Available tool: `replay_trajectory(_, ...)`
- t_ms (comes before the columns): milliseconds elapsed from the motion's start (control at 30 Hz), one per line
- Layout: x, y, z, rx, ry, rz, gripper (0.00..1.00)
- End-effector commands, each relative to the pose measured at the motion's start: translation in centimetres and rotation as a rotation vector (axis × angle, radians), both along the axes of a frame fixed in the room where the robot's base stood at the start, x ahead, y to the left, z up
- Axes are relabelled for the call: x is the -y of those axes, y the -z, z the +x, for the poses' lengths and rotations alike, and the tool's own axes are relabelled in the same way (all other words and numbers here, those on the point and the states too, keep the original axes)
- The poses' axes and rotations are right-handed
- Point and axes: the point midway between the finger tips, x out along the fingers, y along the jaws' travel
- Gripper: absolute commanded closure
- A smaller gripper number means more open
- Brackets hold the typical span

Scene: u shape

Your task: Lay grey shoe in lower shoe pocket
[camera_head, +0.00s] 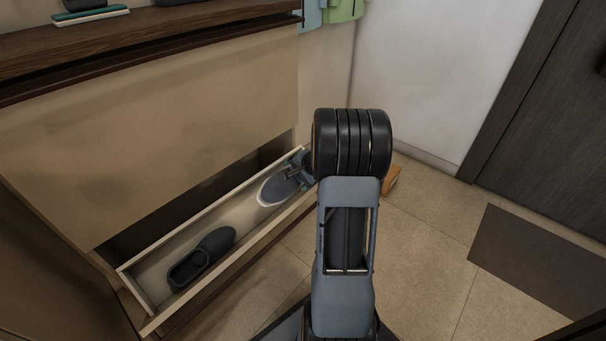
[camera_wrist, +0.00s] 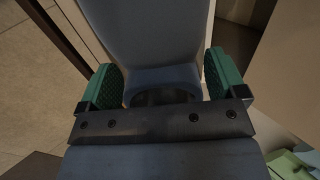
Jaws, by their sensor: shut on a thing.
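The grey shoe (camera_head: 276,189) has a pale sole edge and lies at the right end of the open, tilted-out lower shoe pocket (camera_head: 237,212) in the head view. My gripper (camera_head: 299,174) is at the shoe's right end, partly hidden by my arm. In the wrist view the blue-grey shoe (camera_wrist: 145,40) fills the space between the green-padded fingers of my gripper (camera_wrist: 163,88), which is shut on it. Whether the shoe rests on the pocket floor cannot be told.
A dark shoe (camera_head: 203,256) lies at the left end of the same pocket. The closed upper front (camera_head: 160,130) stands above it, under a dark wooden top (camera_head: 150,42). A brown mat (camera_head: 540,262) lies on the tiled floor at right, near a dark door (camera_head: 545,110).

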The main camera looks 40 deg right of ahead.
Motion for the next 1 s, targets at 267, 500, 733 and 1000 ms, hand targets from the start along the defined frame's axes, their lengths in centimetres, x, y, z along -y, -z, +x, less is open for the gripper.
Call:
replay_trajectory(267,-0.4,3.2,2.2,0.001,-0.002,-0.001,0.42)
replay_trajectory(500,-0.7,5.6,4.0,0.001,-0.002,-0.001,0.42)
replay_trajectory(733,-1.1,7.7,5.8,0.001,-0.002,-0.001,0.42)
replay_trajectory(1000,-1.4,9.8,7.5,-0.001,-0.001,0.0,0.42)
